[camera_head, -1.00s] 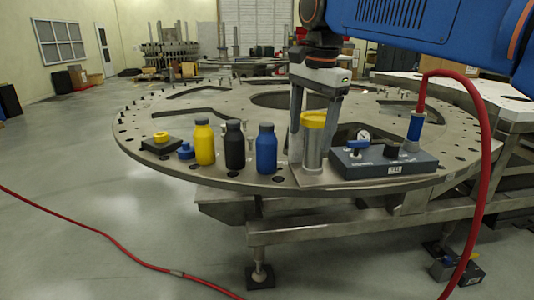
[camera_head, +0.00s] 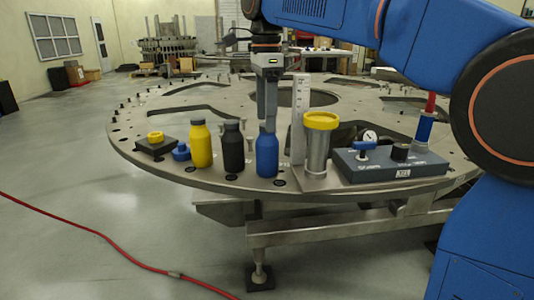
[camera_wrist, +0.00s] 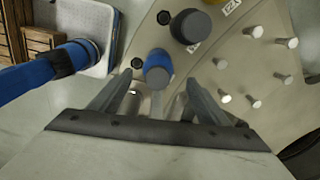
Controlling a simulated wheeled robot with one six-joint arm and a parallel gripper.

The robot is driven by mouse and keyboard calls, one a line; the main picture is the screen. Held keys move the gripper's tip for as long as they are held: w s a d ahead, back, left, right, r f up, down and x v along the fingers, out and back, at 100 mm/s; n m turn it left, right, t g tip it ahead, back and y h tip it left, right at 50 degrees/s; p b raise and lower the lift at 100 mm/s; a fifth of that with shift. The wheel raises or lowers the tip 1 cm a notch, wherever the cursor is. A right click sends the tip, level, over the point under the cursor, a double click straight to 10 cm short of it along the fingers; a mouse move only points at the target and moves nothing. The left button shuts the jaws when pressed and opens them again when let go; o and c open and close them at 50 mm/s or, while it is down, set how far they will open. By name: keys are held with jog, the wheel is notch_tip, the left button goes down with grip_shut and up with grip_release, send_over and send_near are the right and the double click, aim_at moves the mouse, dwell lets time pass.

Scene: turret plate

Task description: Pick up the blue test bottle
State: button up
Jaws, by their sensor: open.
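The blue test bottle (camera_head: 267,157) stands upright near the front edge of the round metal plate (camera_head: 225,186), right of a black bottle (camera_head: 233,150). My gripper (camera_head: 267,120) points down in line with its top in the head view, where the fingers overlap each other and meet or hide the cap. Whether a finger touches the bottle cannot be told.
A yellow bottle (camera_head: 201,145) stands left of the black one. A yellow-rimmed metal cylinder (camera_head: 318,150), an upright scale (camera_head: 299,112) and a blue-grey gauge box (camera_head: 390,165) stand to the right. A blue cap (camera_head: 181,153) and a yellow-topped block (camera_head: 155,144) lie left.

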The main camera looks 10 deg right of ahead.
aim_at(266, 155)
jog(key=f, duration=1.1)
jog(key=shift+s+f, duration=0.2)
jog(key=shift+f, duration=0.2)
jog(key=c, duration=1.6)
jog(key=shift+o, duration=0.2)
